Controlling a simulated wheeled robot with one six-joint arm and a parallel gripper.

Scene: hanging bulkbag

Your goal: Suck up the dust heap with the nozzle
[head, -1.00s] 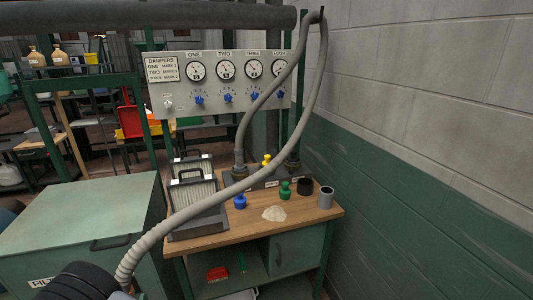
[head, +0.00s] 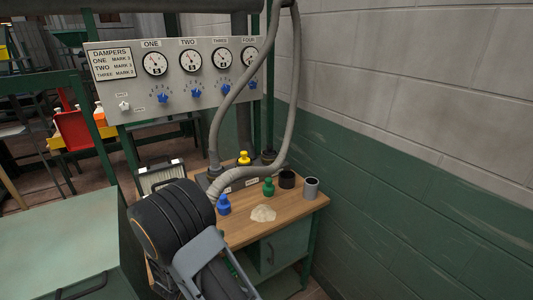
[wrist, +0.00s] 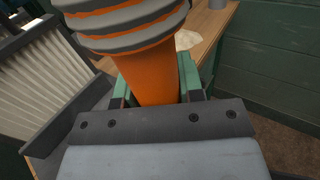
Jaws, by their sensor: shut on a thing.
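The dust heap (head: 263,213) is a pale, low pile on the wooden bench top (head: 296,208). Part of the heap (wrist: 187,40) also shows in the wrist view, beyond the nozzle. My gripper (wrist: 155,88) is shut on the orange nozzle (wrist: 152,78), with a finger on either side of it. The nozzle has grey ribs at its upper part, and its mouth cannot be made out. The grey hose (head: 245,176) runs up from behind my arm and loops over the bench. In the head view my arm hides the gripper and nozzle, left of the heap.
Blue (head: 223,205), green (head: 268,187) and yellow (head: 243,158) knobbed pieces stand around the heap. A black cup (head: 287,179) and a grey cup (head: 311,188) are at the right. A framed pleated filter (wrist: 40,85) is close left of my gripper. A block wall (head: 420,215) bounds the right.

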